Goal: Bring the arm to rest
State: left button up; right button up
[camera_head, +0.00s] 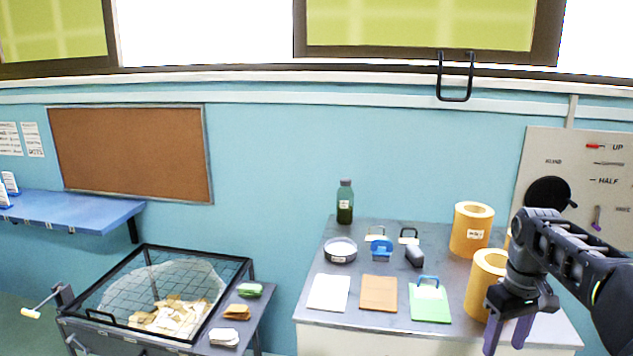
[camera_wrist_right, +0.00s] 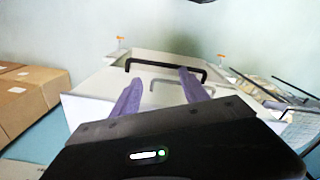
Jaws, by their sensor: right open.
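My right gripper (camera_head: 508,334) is at the right front of the grey table, its purple fingers pointing down and apart, with nothing between them. It also shows in the right wrist view (camera_wrist_right: 158,88), where the open fingers lie in front of a white box-like unit (camera_wrist_right: 100,85) with a black bar handle (camera_wrist_right: 165,66). I cannot tell whether the fingers touch the handle. My right arm (camera_head: 575,255) reaches in from the right edge. My left gripper is in neither view.
Two orange rolls (camera_head: 471,230) (camera_head: 487,282) stand close to the right arm. The table (camera_head: 335,255) also holds a green bottle (camera_head: 345,203), a round tin (camera_head: 340,250), and white, brown and green pads (camera_head: 379,293). A mesh-topped bin (camera_head: 150,290) stands left. Cardboard boxes (camera_wrist_right: 28,97) show in the wrist view.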

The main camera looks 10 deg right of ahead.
jog(key=a+f+y, duration=0.1)
jog(key=a+f, duration=0.5)
jog(key=f, duration=0.3)
jog(key=a+f+y+b, duration=0.1)
jog(key=a+f, duration=0.6)
jog(key=f, duration=0.3)
jog(key=a+f, duration=0.6)
jog(key=f, duration=0.3)
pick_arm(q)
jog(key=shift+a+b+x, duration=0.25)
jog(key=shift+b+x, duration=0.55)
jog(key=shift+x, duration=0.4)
pick_arm(e)
jog(key=s+a+f+m+y, duration=0.1)
jog(key=s+a+f, duration=0.6)
jog(key=s, duration=0.4)
jog(key=s+a+f+m+y, duration=0.1)
jog(key=s+a+f, duration=0.7)
jog(key=s, duration=0.3)
jog(key=shift+s+a+f+m, duration=0.2)
jog(key=shift+a+m, duration=0.2)
jog(key=shift+a, duration=0.1)
